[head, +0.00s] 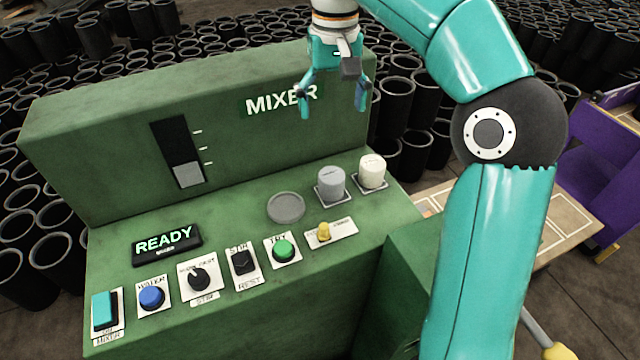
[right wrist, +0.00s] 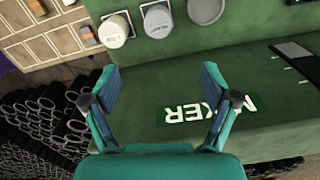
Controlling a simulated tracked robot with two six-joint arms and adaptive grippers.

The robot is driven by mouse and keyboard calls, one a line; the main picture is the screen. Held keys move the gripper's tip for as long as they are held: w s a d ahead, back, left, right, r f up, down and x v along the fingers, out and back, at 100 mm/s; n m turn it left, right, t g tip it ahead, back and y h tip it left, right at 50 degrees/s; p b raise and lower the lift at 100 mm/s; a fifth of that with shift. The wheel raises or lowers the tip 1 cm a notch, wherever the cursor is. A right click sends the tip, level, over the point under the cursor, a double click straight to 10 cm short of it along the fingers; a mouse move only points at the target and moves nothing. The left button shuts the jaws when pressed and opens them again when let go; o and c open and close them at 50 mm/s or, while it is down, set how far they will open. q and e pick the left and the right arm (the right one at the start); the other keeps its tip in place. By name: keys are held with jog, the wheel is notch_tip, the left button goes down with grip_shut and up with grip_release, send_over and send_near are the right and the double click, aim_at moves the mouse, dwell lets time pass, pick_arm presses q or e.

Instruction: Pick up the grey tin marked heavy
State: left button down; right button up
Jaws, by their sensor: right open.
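The grey tin (head: 331,184) stands upright on a small square plate on the mixer's sloping panel, left of a white tin (head: 372,171). Its marking is too small to read. In the right wrist view the grey tin (right wrist: 158,22) is near the top edge, beside the white tin (right wrist: 115,31). My right gripper (head: 333,106) is open and empty, in front of the mixer's upright back and above the tins, apart from them. Its spread fingers (right wrist: 160,76) show below the tins in the right wrist view. My left gripper is out of view.
The green mixer (head: 70,150) carries a round grey disc (head: 286,208), a READY display (head: 166,243), and several buttons and switches along its front. Black rubber sleeves (head: 395,103) crowd behind it. A purple cart (head: 600,180) and a tray with compartments (head: 568,224) are at the right.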

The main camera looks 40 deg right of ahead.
jog(key=f, duration=0.1)
jog(key=b, duration=0.3)
send_over(332, 174)
notch_tip(332, 174, down, 10)
jog(key=shift+w+a+f, duration=0.1)
jog(key=shift+a+f, duration=0.05)
jog(key=shift+f, duration=3.15)
jog(key=shift+r, duration=0.1)
jog(key=c, duration=1.4)
jog(key=shift+r, duration=0.15)
